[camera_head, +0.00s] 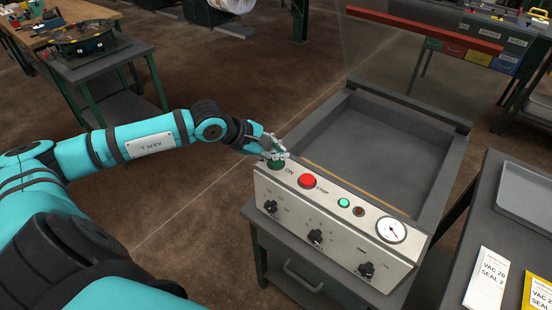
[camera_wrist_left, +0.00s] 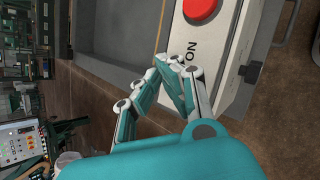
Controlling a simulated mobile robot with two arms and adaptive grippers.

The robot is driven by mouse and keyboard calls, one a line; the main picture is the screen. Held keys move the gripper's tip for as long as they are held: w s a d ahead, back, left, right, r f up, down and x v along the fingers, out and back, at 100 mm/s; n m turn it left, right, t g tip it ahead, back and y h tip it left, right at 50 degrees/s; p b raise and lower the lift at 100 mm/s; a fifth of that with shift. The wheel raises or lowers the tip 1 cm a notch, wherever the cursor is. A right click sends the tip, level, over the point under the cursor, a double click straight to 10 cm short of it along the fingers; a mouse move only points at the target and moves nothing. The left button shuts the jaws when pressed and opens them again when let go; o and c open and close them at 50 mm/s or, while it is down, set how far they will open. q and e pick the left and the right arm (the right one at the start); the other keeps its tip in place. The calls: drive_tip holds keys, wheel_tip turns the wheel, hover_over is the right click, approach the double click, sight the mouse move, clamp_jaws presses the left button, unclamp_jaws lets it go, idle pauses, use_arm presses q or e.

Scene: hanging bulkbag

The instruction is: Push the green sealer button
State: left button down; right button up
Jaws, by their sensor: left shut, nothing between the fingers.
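The green sealer button (camera_head: 276,164), marked ON, sits at the left end of the white control panel (camera_head: 330,210). My left gripper (camera_head: 277,150) is shut and empty, with its fingertips right at the button in the head view. I cannot tell whether they touch it. In the left wrist view the closed fingers (camera_wrist_left: 168,66) point at the panel beside the ON label, and the green button is hidden behind them. My right gripper is not in view.
A red STOP button (camera_head: 307,181) sits right beside the green one. A small green lamp (camera_head: 344,203), a gauge (camera_head: 391,231) and black knobs are also on the panel. Behind it is the grey sealer tray (camera_head: 447,180). A side table with labelled cards (camera_head: 487,281) stands at the right.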

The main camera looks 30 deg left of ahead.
sight(277, 163)
use_arm(q)
drive_tip(key=shift+r+p, duration=0.6)
drive_tip(key=shift+r, duration=2.05)
